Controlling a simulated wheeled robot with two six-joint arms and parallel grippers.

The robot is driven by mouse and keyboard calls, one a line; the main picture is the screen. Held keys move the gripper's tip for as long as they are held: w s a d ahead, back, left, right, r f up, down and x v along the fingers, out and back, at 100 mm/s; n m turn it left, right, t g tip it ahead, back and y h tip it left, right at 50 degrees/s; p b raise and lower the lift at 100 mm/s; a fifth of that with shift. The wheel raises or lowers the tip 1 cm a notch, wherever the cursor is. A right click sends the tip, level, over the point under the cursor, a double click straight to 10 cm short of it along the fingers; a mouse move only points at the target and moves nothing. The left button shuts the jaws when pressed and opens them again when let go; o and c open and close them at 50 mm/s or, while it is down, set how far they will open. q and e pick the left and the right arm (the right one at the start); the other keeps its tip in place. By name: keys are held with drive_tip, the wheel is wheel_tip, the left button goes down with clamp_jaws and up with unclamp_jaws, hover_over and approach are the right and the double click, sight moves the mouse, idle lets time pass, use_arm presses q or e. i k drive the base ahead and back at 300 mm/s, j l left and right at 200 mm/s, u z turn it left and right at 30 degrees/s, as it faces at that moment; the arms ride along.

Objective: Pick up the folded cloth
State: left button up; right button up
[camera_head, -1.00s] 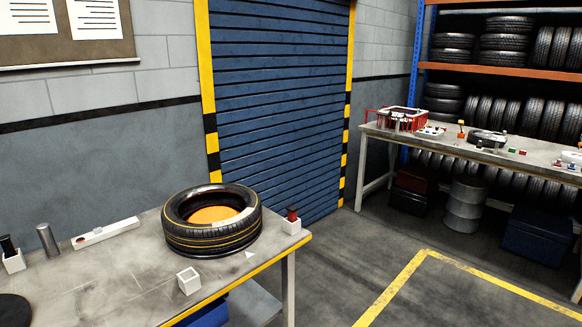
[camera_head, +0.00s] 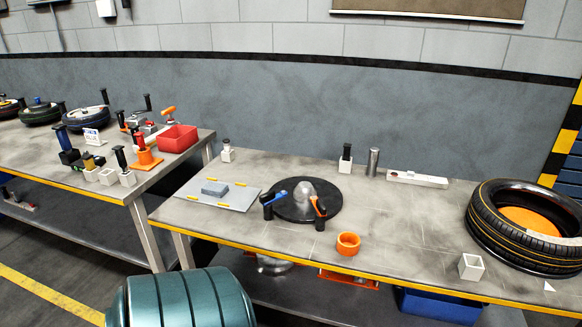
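A small flat blue-grey block shape, which looks like the folded cloth (camera_head: 214,188), lies on a light grey mat (camera_head: 200,202) with yellow marks. The mat is at the left end of the middle workbench (camera_head: 390,225). The cloth is unobstructed, with nothing on top of it. Neither of my grippers shows in the view.
Right of the mat is a black round plate (camera_head: 330,214) with two handled tools. A teal drum (camera_head: 180,300) stands before the bench. A second bench (camera_head: 110,190) is left.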

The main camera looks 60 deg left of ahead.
sight(219, 190)
drive_tip(key=u, duration=2.55)
drive_tip(key=z, duration=2)
drive_tip(key=u, duration=2)
drive_tip(key=i+j+u, duration=0.4)
